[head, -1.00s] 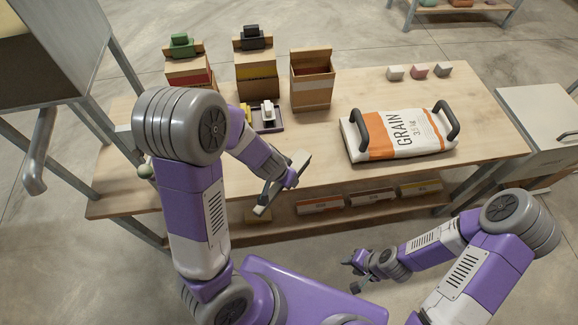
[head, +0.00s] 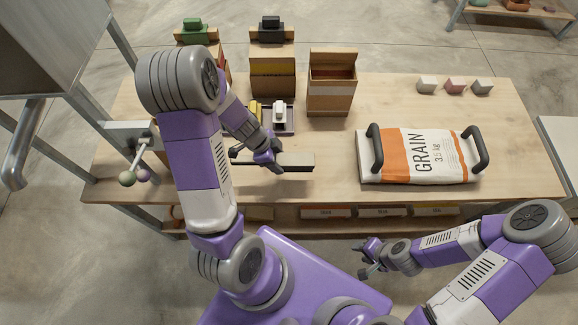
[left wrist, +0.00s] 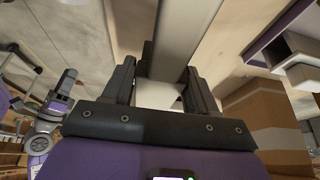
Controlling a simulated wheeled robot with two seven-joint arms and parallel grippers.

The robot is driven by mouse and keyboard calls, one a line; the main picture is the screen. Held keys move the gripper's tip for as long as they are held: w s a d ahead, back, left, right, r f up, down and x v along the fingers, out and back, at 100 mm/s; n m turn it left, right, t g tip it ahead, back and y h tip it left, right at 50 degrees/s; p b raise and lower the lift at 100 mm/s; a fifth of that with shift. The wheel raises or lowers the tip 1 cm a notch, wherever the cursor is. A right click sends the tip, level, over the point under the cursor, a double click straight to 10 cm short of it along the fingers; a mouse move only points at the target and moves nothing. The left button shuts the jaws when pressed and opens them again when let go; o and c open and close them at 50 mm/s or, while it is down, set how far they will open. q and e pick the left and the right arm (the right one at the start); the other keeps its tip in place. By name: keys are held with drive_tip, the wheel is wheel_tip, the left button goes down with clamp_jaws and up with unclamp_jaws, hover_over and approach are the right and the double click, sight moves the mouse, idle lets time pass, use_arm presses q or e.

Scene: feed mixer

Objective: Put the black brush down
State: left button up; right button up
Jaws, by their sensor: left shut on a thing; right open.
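The black brush (head: 297,161), a long flat bar with a dark side and a paler face, is held in my left gripper (head: 272,163), which is shut on it. It lies roughly level across the picture, over the front part of the table; I cannot tell whether it touches the tabletop. In the left wrist view the brush (left wrist: 178,40) runs away from between the two dark fingers (left wrist: 160,90) as a pale grey bar. My right gripper (head: 370,258) is open and empty, in front of the table, low at the right.
A dark tray (head: 289,128) with a yellow and a white item stands behind my left gripper. Several boxes, including an open carton (head: 331,100), stand at the back. A grain bag (head: 415,157) lies at right. The tabletop (head: 335,150) between brush and bag is clear.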

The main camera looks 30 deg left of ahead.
use_arm(q)
wheel_tip(320, 180, down, 4)
drive_tip(key=shift+r+b, duration=0.2)
drive_tip(key=shift+b, duration=0.25)
drive_tip(key=shift+w+f, duration=0.1)
drive_tip(key=shift+f, duration=0.25)
wheel_tip(320, 180, down, 3)
drive_tip(key=shift+f+b, duration=0.1)
drive_tip(key=shift+b, duration=0.7)
drive_tip(key=shift+f, duration=0.15)
use_arm(e)
wheel_tip(320, 180, down, 3)
drive_tip(key=shift+f, duration=0.15)
use_arm(q)
drive_tip(key=o, duration=1.1)
drive_tip(key=shift+f, duration=0.1)
use_arm(e)
drive_tip(key=shift+f, duration=0.15)
